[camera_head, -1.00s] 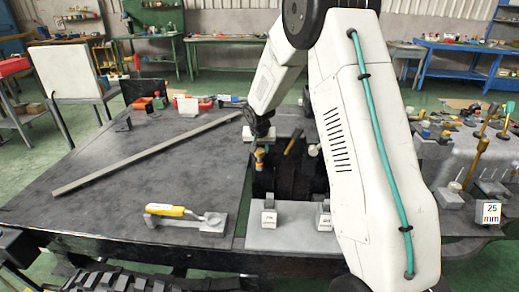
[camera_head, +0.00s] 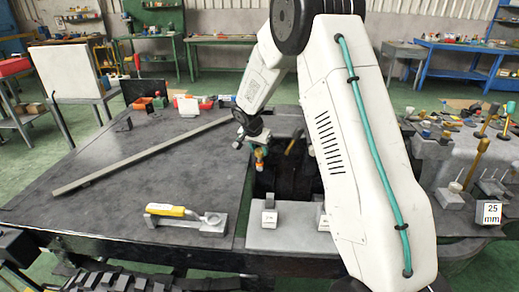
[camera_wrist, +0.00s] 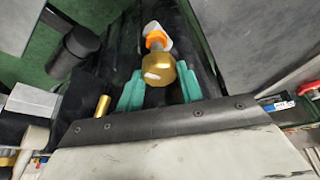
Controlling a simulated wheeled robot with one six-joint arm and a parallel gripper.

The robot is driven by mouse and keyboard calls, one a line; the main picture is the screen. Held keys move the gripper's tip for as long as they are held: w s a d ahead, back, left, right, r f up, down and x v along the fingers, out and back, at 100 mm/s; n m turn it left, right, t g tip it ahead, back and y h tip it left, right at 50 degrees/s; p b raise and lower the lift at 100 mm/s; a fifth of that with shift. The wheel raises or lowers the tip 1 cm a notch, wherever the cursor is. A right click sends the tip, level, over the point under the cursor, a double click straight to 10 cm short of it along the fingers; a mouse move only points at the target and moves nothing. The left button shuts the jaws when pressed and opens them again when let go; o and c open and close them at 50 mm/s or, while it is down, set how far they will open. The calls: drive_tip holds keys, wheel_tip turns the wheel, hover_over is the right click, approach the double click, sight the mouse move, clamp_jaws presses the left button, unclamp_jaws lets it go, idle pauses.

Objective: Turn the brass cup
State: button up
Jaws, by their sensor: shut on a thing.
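The brass cup (camera_wrist: 158,70) shows as a round gold body between my teal fingers in the wrist view. My gripper (camera_wrist: 160,86) is shut on it, one finger on each side. Just beyond the cup is an orange ring (camera_wrist: 157,40) with a pale, whitish end piece. In the head view my gripper (camera_head: 260,148) is over the dark gap in the bench, and orange and yellow bits show at its fingers. The cup's far side and its inside are hidden.
A grey block with a yellow-handled tool (camera_head: 168,210) lies at the bench's front. A long grey bar (camera_head: 140,158) crosses the bench at left. Small white-faced blocks (camera_head: 269,217) stand below the gap. Upright brass-coloured tools (camera_head: 475,160) stand on the right bench.

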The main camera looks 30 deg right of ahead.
sight(259, 152)
drive_tip(key=shift+m+g, duration=0.3)
drive_tip(key=shift+m, duration=0.2)
drive_tip(key=o, duration=1)
drive_tip(key=n+t, duration=0.1)
drive_tip(key=n, duration=0.2)
drive_tip(key=n+t+y, duration=0.1)
drive_tip(key=n, duration=0.2)
drive_tip(key=shift+s+d, duration=0.15)
wheel_tip(259, 152, up, 9)
drive_tip(key=a+m+g+y, duration=0.1)
drive_tip(key=m+g+y, duration=0.1)
drive_tip(key=m, duration=0.3)
drive_tip(key=shift+s+g, duration=0.4)
drive_tip(key=shift+g, duration=0.4)
